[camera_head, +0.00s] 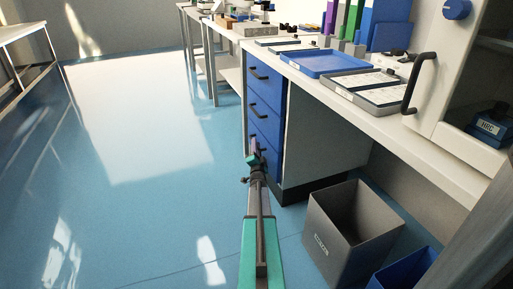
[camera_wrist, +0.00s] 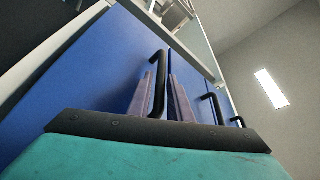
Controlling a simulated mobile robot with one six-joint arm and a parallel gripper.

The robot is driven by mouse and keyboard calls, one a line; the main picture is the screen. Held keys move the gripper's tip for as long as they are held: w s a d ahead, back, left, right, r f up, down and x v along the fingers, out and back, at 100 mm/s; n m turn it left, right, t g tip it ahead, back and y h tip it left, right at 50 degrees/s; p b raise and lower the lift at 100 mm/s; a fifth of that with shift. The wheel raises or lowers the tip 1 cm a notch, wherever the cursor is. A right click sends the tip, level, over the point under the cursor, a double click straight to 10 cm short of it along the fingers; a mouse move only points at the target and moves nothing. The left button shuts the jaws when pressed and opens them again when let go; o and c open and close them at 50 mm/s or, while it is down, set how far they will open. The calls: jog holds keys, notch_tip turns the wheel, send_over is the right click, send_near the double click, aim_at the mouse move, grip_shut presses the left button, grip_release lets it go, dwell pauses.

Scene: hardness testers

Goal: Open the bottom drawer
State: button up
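The blue drawer cabinet (camera_head: 265,98) stands under the workbench, with its drawers stacked one above another. The bottom drawer (camera_head: 265,158) is at floor level, partly hidden behind my gripper. Its front looks flush with the others. My gripper (camera_head: 253,146) reaches to the front of this drawer. In the wrist view, the black bar handle (camera_wrist: 161,75) of the bottom drawer lies between the two fingers of my gripper (camera_wrist: 160,90). The fingers are close together, and the handle appears to fill the gap between them.
The upper drawer handles (camera_head: 258,74) and (camera_head: 257,112) are free. A grey bin (camera_head: 330,235) and a blue bin (camera_head: 385,278) stand to the right of my arm. The workbench (camera_head: 430,140) overhangs the cabinet. The floor (camera_head: 150,200) left of the cabinet is clear.

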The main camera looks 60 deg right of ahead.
grip_shut()
dwell(0.3)
